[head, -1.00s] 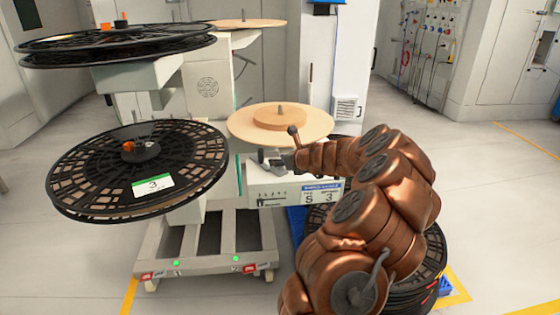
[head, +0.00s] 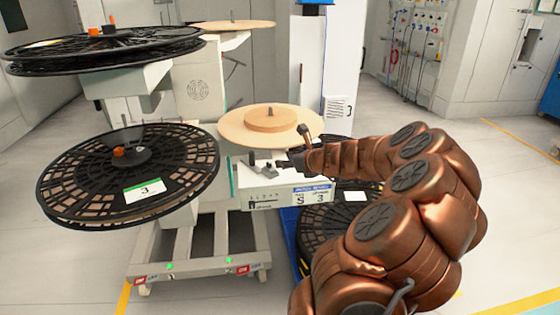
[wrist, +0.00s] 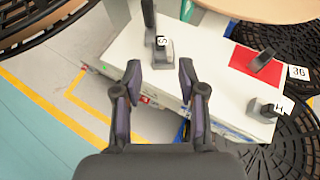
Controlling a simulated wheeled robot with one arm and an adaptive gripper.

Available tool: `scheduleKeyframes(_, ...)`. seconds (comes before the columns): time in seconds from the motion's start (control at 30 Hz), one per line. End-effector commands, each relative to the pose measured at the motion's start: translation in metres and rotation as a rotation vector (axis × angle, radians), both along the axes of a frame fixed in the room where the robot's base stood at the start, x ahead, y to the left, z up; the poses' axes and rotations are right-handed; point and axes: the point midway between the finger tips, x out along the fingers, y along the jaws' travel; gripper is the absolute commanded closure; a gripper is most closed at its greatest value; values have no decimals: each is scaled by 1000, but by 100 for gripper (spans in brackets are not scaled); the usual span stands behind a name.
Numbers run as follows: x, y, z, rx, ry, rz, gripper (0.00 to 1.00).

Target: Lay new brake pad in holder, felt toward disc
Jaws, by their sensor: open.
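My gripper (wrist: 160,75) is open and empty in the wrist view, above the white ledge (wrist: 215,62) of the station. A grey block marked "S" (wrist: 163,54) stands on the ledge beyond the fingertips. A dark small block (wrist: 263,59) lies on a red patch (wrist: 243,58) to the right. Another dark block marked "H" (wrist: 264,109) stands near the ledge's right end. I cannot tell which block is the pad or the holder, nor see any felt. In the head view my gripper (head: 284,163) is over the ledge, below the pale round disc (head: 237,127).
A black reel labelled 3 (head: 85,172) hangs at left, with another reel (head: 60,50) above it. Black reels (head: 340,208) lie on a blue base at lower right, partly behind my arm. Open floor (head: 500,220) lies to the right.

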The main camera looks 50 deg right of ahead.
Motion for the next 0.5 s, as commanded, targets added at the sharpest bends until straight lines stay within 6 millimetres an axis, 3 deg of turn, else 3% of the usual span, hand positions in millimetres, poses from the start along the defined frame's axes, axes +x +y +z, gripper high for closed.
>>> scheduleKeyframes(0.2,-17,3,9,0,0,1,59)
scheduleKeyframes(0.5,-21,4,10,-1,2,3,59)
